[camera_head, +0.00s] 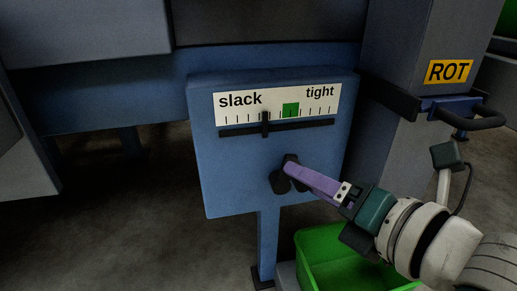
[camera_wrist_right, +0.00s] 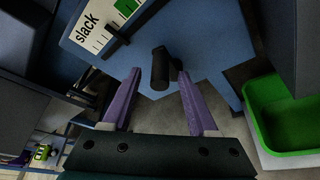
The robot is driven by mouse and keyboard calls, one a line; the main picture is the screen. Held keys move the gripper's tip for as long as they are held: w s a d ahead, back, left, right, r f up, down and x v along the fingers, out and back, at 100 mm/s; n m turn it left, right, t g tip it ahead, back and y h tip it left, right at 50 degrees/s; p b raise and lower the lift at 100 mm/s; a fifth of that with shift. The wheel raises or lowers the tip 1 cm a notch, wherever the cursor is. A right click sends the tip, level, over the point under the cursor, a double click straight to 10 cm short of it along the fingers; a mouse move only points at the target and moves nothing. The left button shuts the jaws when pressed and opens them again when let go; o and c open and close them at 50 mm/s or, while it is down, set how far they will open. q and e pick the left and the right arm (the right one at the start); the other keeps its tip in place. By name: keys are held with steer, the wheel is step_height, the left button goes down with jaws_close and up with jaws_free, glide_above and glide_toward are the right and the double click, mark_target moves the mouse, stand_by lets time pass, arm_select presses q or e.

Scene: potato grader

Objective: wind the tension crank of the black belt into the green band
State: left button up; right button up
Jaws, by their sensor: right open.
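A blue tension box (camera_head: 232,172) carries a white scale (camera_head: 240,112) running from slack to tight. The black pointer (camera_head: 265,124) stands left of the green band (camera_head: 291,110), on the slack side. Below the scale is the black crank (camera_head: 281,183), partly hidden by my right gripper (camera_head: 292,170). In the right wrist view, the crank's black knob (camera_wrist_right: 160,68) stands between the tips of the two purple fingers of my right gripper (camera_wrist_right: 160,76). The fingers are open, with a gap on the left; I cannot tell whether the right finger touches it. My left gripper is not in view.
A green bin (camera_head: 335,262) stands low to the right, below my right arm. Dark floor lies open at the lower left.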

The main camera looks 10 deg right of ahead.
mark_target(288, 181)
steer(key=shift+b+x, duration=0.6)
steer(key=shift+x, duration=1.15)
steer(key=shift+s, duration=0.1)
jaws_close()
